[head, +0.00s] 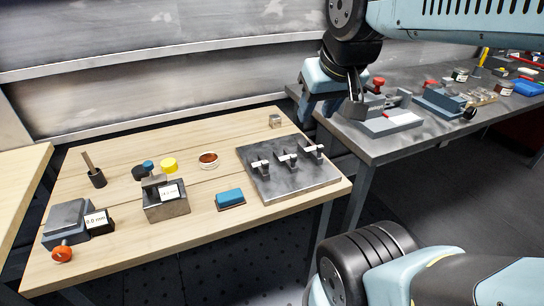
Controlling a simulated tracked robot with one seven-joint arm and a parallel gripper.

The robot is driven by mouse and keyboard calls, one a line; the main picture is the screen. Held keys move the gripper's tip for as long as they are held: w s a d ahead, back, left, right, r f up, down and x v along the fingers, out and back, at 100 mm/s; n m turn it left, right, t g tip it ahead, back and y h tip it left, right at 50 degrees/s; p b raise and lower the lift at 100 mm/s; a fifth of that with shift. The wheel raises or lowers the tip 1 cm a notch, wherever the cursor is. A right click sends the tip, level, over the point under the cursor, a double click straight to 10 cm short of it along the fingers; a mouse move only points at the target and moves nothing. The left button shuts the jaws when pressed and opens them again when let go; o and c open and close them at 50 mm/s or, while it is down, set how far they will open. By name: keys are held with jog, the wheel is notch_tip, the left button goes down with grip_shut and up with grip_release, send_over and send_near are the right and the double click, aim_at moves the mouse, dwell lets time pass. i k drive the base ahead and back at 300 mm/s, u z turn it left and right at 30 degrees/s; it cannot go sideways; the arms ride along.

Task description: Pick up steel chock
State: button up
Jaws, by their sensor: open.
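A small grey metal block (275,121), which looks like the steel chock, sits at the back right corner of the wooden table (225,228). My gripper (331,106) hangs to the right of the block and higher up in the head view. Its jaws are apart and I see nothing between them. The gripper is clear of the block. Its height above the tables is hard to judge from this one view.
A dark metal plate (305,186) with several small clamps lies in front of the block. A red-brown round dish (208,159), a blue block (229,198) and a labelled metal block (167,212) stand further left. A grey bench (420,140) with vises is on the right.

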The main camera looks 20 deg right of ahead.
aim_at(287, 155)
jog(key=u, duration=1.05)
jog(key=k, duration=1.4)
jog(key=z, duration=1.5)
jog(key=i, duration=1.65)
jog(key=u, duration=0.05)
